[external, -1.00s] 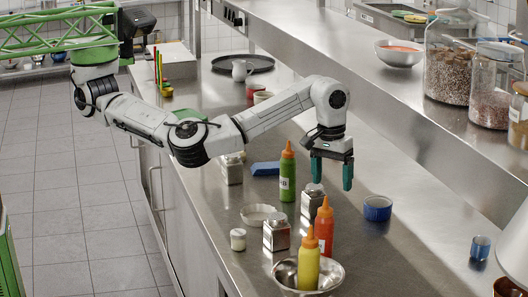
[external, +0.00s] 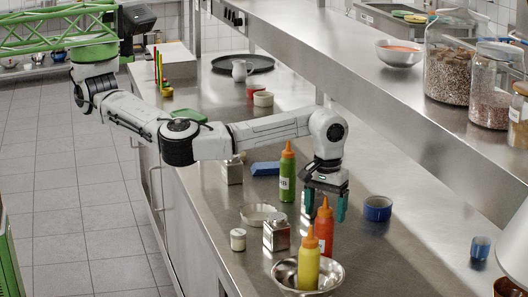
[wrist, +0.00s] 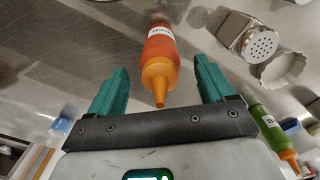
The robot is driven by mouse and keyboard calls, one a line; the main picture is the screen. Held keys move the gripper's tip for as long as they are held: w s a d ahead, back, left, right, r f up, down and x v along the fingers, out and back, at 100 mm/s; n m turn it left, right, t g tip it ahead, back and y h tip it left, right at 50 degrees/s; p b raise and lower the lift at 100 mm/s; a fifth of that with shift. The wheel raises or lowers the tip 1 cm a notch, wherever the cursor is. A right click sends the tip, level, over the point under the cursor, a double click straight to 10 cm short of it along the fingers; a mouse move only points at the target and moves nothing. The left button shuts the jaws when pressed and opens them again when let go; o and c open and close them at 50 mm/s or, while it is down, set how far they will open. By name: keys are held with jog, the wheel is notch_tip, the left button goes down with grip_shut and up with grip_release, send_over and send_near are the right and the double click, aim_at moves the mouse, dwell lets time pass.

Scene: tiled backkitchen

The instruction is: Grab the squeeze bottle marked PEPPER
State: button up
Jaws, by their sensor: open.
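A red squeeze bottle (external: 324,232) with an orange nozzle stands upright on the steel counter. In the wrist view the red bottle (wrist: 160,48) shows between my fingers, its nozzle towards the palm; its white label is too small to read surely. A green bottle (external: 287,178) stands behind it to the left, also labelled, and a yellow bottle (external: 308,268) stands nearer the camera, at the steel bowl. My gripper (external: 325,206) points down with its teal fingers apart, just above and behind the red bottle. In the wrist view my gripper (wrist: 160,75) is open and empty.
A metal shaker (external: 276,236), a fluted white dish (external: 257,213) and a small white jar (external: 238,239) stand left of the red bottle. The steel bowl (external: 338,277) is in front. A blue ramekin (external: 377,209) stands right, with bare counter around it.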

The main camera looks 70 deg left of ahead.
jog(key=shift+f, duration=0.95)
grip_shut()
